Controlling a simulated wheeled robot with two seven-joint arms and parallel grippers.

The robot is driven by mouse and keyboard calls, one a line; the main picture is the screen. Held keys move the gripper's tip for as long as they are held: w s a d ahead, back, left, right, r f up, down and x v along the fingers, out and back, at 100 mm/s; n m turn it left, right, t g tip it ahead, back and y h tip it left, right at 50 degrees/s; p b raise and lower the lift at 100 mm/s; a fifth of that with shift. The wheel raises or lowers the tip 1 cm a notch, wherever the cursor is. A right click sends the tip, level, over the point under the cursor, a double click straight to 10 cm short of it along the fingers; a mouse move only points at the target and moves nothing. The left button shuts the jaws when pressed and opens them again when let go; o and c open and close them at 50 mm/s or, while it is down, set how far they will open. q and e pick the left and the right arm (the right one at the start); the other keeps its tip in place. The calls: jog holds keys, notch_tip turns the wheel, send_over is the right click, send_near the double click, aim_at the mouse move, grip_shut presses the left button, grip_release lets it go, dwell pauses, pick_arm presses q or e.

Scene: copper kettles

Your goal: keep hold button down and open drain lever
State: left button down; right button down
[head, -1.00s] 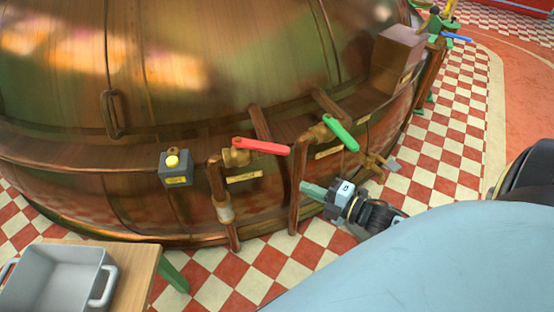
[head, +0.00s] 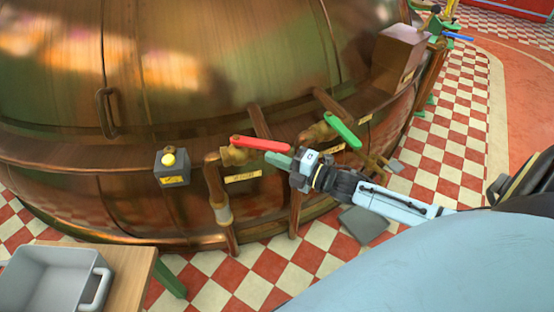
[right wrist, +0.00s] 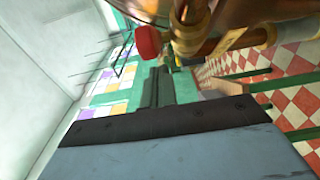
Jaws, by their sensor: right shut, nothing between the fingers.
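The hold button is a yellow knob (head: 169,160) on a small grey box on the copper kettle's side in the head view. A red lever (head: 262,143) lies nearly level on a brass valve to its right. A green lever (head: 343,131) slants on another valve farther right. I cannot read which one is the drain lever. My right gripper (head: 279,161) is shut and empty, its tips just below the red lever's right end. In the right wrist view, a red lever end (right wrist: 148,42) shows close beyond the fingers (right wrist: 158,85). My left gripper is not in view.
The copper kettle (head: 180,90) fills the back. A grey tub (head: 50,275) stands on a wooden table (head: 130,275) at lower left. Upright copper pipes stand below the valves. A grey plate (head: 363,225) lies on the checkered floor below my right arm.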

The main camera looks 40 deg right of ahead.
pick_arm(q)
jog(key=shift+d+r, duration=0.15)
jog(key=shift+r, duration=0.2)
pick_arm(e)
jog(key=shift+w+d, duration=0.25)
jog(key=shift+d, duration=0.05)
jog(key=shift+d, duration=0.15)
